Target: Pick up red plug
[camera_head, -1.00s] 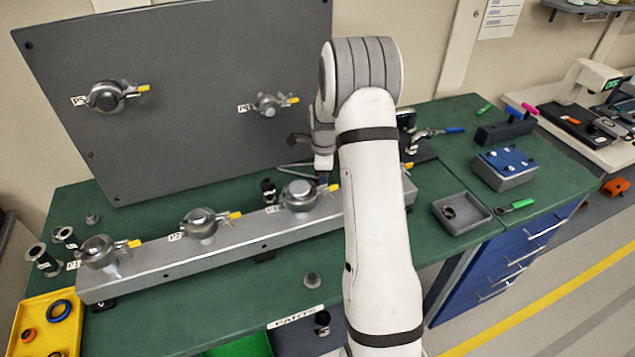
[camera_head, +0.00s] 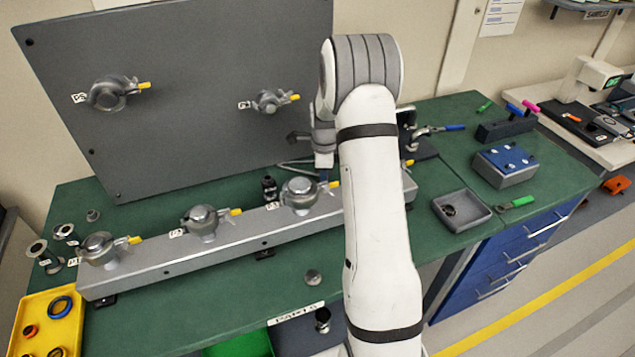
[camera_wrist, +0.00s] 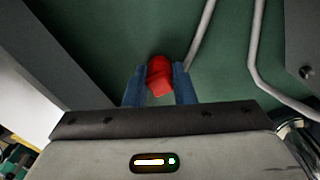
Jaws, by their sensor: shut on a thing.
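The red plug (camera_wrist: 160,75) shows in the wrist view between the two blue fingers of my gripper (camera_wrist: 160,88). The fingers are shut on it, one on each side, and its rounded red end sticks out past them. Green table top lies behind it; I cannot tell whether the plug touches the table. In the head view my arm hides the plug, and my gripper is mostly hidden behind the arm, beyond the grey rail.
The long grey rail (camera_head: 255,232) with several clamped fittings runs across the green table (camera_head: 200,317). A tall grey panel (camera_head: 190,60) stands behind. Bent metal rods (camera_wrist: 203,32) lie close to the gripper. A grey tray (camera_head: 470,224) is at right.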

